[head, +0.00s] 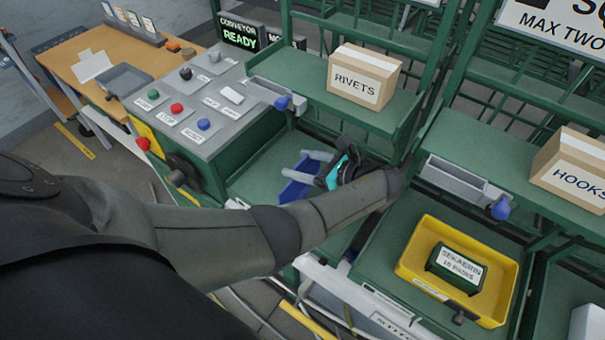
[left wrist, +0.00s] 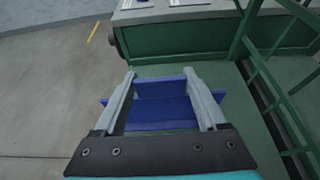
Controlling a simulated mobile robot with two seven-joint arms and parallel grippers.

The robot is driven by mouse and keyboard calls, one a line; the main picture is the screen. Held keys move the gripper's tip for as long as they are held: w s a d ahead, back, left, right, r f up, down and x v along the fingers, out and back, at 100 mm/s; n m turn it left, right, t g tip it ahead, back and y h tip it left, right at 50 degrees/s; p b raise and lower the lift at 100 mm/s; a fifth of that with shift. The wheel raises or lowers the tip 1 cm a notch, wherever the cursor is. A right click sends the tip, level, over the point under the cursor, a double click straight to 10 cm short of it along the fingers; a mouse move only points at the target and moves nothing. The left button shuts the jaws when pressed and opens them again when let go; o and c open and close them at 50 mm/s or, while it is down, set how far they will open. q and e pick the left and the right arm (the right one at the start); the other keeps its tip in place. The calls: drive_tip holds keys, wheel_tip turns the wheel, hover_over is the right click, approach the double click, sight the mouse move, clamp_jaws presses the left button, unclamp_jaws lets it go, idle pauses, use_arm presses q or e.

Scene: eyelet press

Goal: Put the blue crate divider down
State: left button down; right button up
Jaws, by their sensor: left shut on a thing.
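The blue crate divider (head: 298,188) is in my left gripper (head: 296,164), above or at the near edge of the green shelf left of centre in the head view. In the left wrist view, the divider (left wrist: 163,112) is a blue piece with crossing panels. It sits between the two grey fingers of the gripper (left wrist: 160,73), which are shut on it. Its ends stick out past both fingers. I cannot tell whether its underside touches the shelf. My forearm hides part of the shelf. My right gripper is not in view.
The green shelf (head: 262,165) has bare room around the divider. A control box with buttons (head: 190,105) stands to its left. A rivets box (head: 363,76) sits on the upper shelf. A yellow crate (head: 412,262) holding a green pack (head: 456,270) stands at right.

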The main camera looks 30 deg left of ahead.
sight(303, 171)
use_arm(q)
wheel_tip(303, 171, down, 3)
drive_tip(key=shift+b, duration=0.7)
drive_tip(key=shift+w+f, duration=0.15)
drive_tip(key=shift+w, duration=0.1)
drive_tip(key=shift+f, duration=0.1)
unclamp_jaws()
drive_tip(key=v, duration=0.7)
drive_tip(key=shift+d+r, duration=0.25)
drive_tip(key=shift+d, duration=0.05)
